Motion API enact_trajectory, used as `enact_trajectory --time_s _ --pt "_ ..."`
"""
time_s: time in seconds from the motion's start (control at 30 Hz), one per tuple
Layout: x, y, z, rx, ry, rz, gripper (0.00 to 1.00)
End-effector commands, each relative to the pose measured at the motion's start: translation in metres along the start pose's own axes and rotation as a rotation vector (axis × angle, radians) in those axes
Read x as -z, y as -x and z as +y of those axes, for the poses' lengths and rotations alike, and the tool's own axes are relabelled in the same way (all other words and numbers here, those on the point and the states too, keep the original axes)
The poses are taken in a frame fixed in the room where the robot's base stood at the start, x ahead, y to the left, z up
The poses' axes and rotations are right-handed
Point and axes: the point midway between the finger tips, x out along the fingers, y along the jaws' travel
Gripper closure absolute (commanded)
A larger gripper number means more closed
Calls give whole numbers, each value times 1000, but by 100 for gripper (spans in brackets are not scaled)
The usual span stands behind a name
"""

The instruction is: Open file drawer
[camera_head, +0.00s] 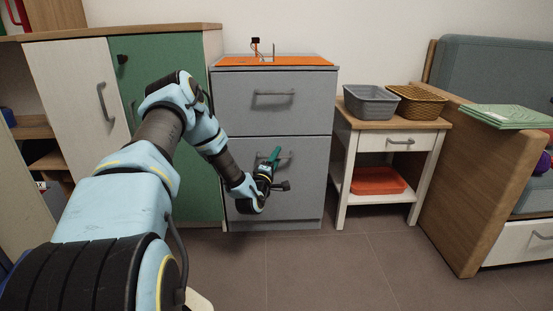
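The grey file cabinet (275,130) stands against the wall with an orange top. Its upper drawer (290,112) is shut and has a horizontal bar handle (273,93). Its lower drawer (308,185) also looks shut, and part of its front is hidden behind my arm. My gripper (275,155) is in front of the lower drawer, at that drawer's handle (288,155). The handle is partly covered by the gripper. I cannot tell whether the fingers touch the handle or are closed around it.
A small side table (352,130) with a grey basket (370,103) and a wicker basket (420,104) stands to the right. A green door (185,185) is left of the cabinet. A wooden-sided sofa (470,190) is far right. Open floor (350,265) lies in front.

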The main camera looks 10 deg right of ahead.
Motion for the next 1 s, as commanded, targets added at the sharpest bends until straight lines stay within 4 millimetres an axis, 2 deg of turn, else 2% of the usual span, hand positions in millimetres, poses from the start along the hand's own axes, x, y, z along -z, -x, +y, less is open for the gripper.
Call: enact_trajectory --time_s 0.03,0.37,1.0 --pt "0 0 0 0 0 0 62" --pt "0 0 0 0 0 0 99" --pt "0 0 0 0 0 0 100"
